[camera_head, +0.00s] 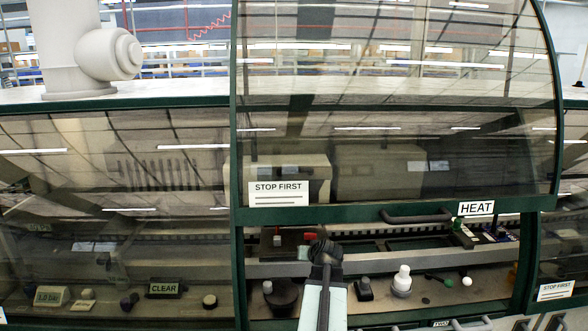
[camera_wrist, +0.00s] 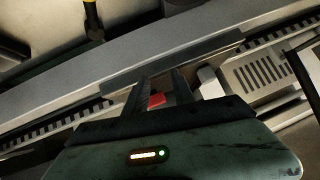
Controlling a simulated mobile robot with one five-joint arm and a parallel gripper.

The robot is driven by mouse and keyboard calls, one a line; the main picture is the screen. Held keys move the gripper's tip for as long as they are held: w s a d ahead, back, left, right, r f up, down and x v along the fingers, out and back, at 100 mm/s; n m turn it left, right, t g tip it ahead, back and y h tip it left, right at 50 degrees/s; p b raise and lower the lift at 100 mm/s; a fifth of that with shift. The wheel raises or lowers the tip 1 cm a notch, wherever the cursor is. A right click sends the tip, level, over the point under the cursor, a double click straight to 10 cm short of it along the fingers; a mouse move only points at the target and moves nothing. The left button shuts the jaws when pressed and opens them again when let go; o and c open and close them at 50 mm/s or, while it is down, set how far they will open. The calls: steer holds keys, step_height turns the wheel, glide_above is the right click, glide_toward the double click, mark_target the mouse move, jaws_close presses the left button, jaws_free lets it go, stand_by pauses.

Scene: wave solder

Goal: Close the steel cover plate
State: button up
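My gripper (camera_head: 323,244) reaches in under the raised glass hood, at the conveyor rail. In the wrist view its two dark fingers (camera_wrist: 163,82) stand apart, with no object clearly held between them. A small red part (camera_wrist: 157,98) shows between and below the fingers; a red part (camera_head: 310,236) also shows beside my gripper in the head view. A flat grey metal strip (camera_wrist: 205,53) lies along the rail just beyond the fingertips. It may be the steel cover plate, but I cannot tell for sure, nor whether the fingers touch it.
The hood (camera_head: 400,213) with its dark handle hangs above my arm. A white-topped bottle (camera_head: 402,280) and a dark knob (camera_head: 364,289) stand on the ledge to the right. A pale slotted block (camera_wrist: 258,75) lies right of the fingers. Toothed rails run along both sides.

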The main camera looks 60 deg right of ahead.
steer(key=d+r+n+h, duration=0.1)
steer(key=d+h, duration=0.1)
steer(key=d, duration=0.1)
steer(key=w+d+r+n+h+b, duration=0.1)
steer(key=shift+d+r+n, duration=0.25)
steer(key=shift+r+n, duration=0.05)
steer(key=w+d+r+n+t+h+b, duration=0.1)
steer(key=d+r+n+h, duration=0.1)
steer(key=r+n+h, duration=0.3)
steer(key=w+d+r+n+t+h+b, duration=0.1)
steer(key=w+d+r+n+h, duration=0.1)
steer(key=r, duration=0.4)
steer(key=w+a+r+n+t+h, duration=0.2)
steer(key=a+r+n+t+h, duration=0.3)
steer(key=r+n, duration=0.55)
steer(key=shift+m+y, duration=0.5)
steer(key=shift+m, duration=0.25)
steer(key=p+x, duration=0.1)
steer(key=x, duration=0.2)
steer(key=r+p+x, duration=0.1)
steer(key=p+x, duration=0.1)
steer(key=a+p+x, duration=0.1)
steer(key=x, duration=0.2)
steer(key=shift+d+r+p, duration=0.2)
steer(key=shift+r+p, duration=0.15)
steer(key=shift+r, duration=0.1)
steer(key=shift+f, duration=0.1)
jaws_close()
